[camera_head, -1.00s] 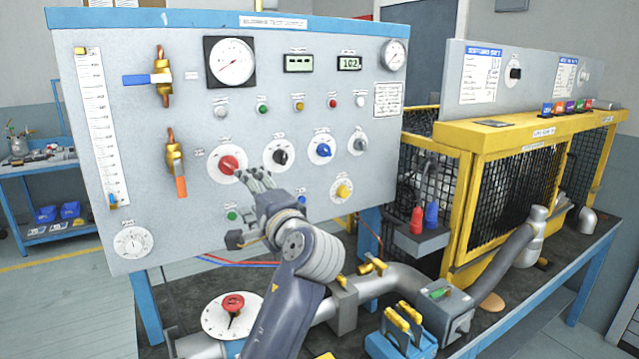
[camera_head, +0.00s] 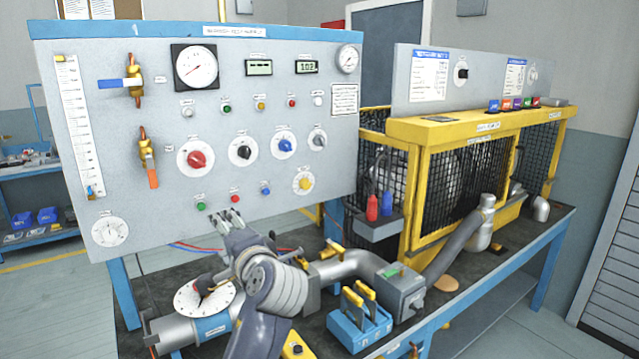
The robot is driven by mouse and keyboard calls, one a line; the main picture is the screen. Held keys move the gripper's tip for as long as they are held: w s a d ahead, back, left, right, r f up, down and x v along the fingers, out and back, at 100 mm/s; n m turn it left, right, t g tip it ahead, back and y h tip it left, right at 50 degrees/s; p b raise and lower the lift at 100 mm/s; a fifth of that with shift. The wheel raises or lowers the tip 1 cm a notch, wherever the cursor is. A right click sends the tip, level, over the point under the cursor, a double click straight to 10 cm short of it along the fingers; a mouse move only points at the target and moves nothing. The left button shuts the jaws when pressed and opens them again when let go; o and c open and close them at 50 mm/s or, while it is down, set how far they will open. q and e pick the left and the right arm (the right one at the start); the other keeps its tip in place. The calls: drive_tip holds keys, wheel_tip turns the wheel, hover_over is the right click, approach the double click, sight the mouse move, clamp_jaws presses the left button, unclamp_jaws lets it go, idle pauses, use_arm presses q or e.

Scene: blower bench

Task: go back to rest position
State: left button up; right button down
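One of my arms enters from the bottom, left of the centre. It leans like my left arm, and its gripper (camera_head: 220,217) is in front of the lower part of the grey test panel (camera_head: 320,205). The fingertips show below the green button (camera_head: 201,206) and the red button (camera_head: 235,198). The red knob (camera_head: 195,159) is above them, clear of the gripper. I see nothing held between the fingers, but their opening is too small to judge. My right gripper is not in view.
Below the gripper, a white dial (camera_head: 187,301) with a partly hidden red handle sits on a pipe. A blue block with yellow handles (camera_head: 346,334) stands right of my arm. A yellow mesh cage (camera_head: 465,185) fills the right of the bench. Open floor (camera_head: 60,310) lies at left.

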use_arm(q)
drive_tip(key=s+a+f+n+g+h, duration=0.1)
drive_tip(key=s+f+g+h, duration=0.1)
drive_tip(key=s+f, duration=0.5)
drive_tip(key=s+a+f+n+g+h, duration=0.1)
drive_tip(key=s+f+n, duration=0.15)
drive_tip(key=f, duration=0.85)
drive_tip(key=s+a+f+n+g+h, duration=0.1)
drive_tip(key=s+f+g+h, duration=0.1)
drive_tip(key=s+f, duration=0.55)
drive_tip(key=s+f+n+g+h, duration=0.25)
drive_tip(key=s+f, duration=0.35)
drive_tip(key=s, duration=0.6)
drive_tip(key=s+f+n+g+h, duration=0.1)
drive_tip(key=s+f+g, duration=0.3)
drive_tip(key=s, duration=0.7)
wheel_tip(320, 180, down, 28)
drive_tip(key=s, duration=0.3)
drive_tip(key=s+a+f+g, duration=0.1)
drive_tip(key=s+a+f, duration=0.1)
drive_tip(key=s+f, duration=1.3)
drive_tip(key=shift+s+f, duration=0.2)
drive_tip(key=shift+s, duration=0.45)
drive_tip(key=shift+a, duration=0.1)
